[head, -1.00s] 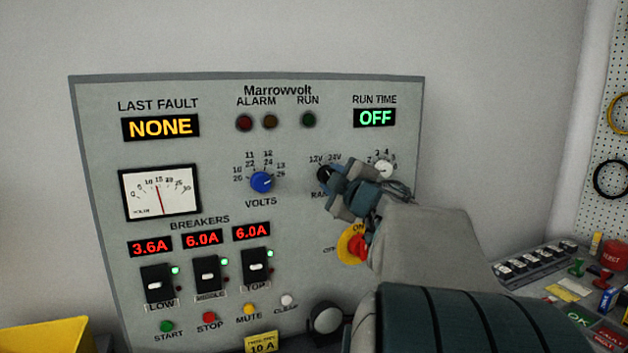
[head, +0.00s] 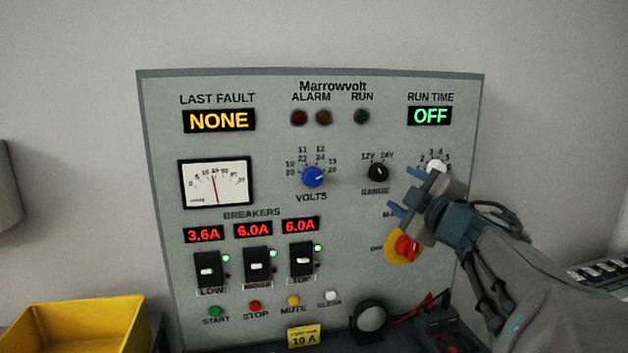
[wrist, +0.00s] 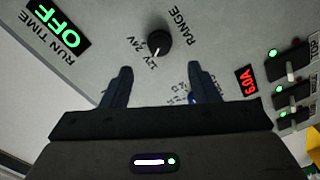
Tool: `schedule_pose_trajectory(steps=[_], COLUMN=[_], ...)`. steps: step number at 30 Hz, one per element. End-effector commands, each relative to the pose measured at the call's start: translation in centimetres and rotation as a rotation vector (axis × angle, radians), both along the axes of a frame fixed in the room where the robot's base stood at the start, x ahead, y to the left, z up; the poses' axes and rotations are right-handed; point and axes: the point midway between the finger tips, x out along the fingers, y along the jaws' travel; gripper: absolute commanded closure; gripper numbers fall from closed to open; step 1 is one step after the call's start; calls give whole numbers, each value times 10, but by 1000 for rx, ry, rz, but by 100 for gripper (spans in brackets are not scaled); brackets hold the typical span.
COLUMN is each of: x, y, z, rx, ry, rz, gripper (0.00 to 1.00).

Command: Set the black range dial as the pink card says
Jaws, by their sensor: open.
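The black range dial (head: 378,173) sits on the grey panel, with 12V and 24V printed above it and RANGE below. In the wrist view the dial (wrist: 160,43) shows a white pointer line that leans toward the 12V label. My gripper (head: 405,190) is open and empty, to the right of and a little below the dial in the head view, clear of it. In the wrist view the two fingers (wrist: 159,70) are apart, with the dial beyond their tips and nothing between them. I see no pink card in either view.
The blue volts dial (head: 313,177) is left of the range dial. A white run-time dial (head: 437,166) and a red-and-yellow main switch (head: 406,246) are close to my gripper. Breakers (head: 258,267) and buttons fill the lower panel. A yellow bin (head: 80,325) stands lower left.

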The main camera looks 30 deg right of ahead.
Motion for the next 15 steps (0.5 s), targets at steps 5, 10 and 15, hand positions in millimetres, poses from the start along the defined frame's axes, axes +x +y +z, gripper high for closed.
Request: schedule_pose_trajectory(steps=[5,10,15], x=[-28,-42,-45], y=[7,10,11], z=[2,1,0], rx=[-2,0,-1], ry=[-3,-1,1], rz=[-1,-2,-1], gripper=[45,45,45])
